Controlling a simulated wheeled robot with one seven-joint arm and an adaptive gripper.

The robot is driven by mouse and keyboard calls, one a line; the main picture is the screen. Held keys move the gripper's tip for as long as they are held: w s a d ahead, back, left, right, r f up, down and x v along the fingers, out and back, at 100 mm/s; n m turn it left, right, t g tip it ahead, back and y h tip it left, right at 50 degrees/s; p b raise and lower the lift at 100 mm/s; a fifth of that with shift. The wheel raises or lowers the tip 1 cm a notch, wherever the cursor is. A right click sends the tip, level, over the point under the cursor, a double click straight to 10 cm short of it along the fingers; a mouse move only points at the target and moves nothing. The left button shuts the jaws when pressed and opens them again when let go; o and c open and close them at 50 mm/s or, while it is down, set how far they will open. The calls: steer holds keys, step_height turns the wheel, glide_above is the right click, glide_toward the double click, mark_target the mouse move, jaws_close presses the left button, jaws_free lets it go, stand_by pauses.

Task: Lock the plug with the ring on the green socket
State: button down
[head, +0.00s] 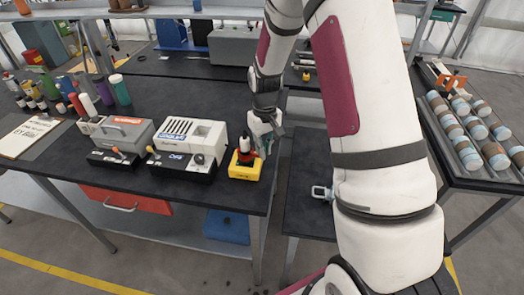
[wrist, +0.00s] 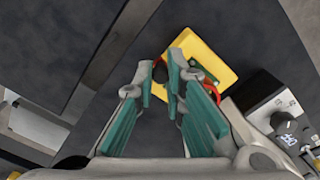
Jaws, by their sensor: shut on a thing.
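The yellow box (head: 245,171) sits at the right front corner of the dark bench, and it also shows in the wrist view (wrist: 213,47). A red, white and black upright piece (head: 245,147) stands on it. My gripper (head: 264,143) is low over the box's right side, pointing down. More red (wrist: 212,91) shows beside the right finger. A green part, seemingly the socket (wrist: 205,73), is partly hidden by that finger.
A white and black device (head: 190,143) and a grey one (head: 118,138) stand left of the box. A rack of cylinders (head: 472,125) is at the right. The bench behind the box is largely clear.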

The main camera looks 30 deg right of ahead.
steer(key=shift+w+d+n, duration=0.1)
steer(key=shift+w+n, duration=0.15)
steer(key=shift+n, duration=0.35)
steer(key=c, duration=1.9)
jaws_free()
step_height(320, 180, up, 12)
steer(key=shift+r, duration=0.1)
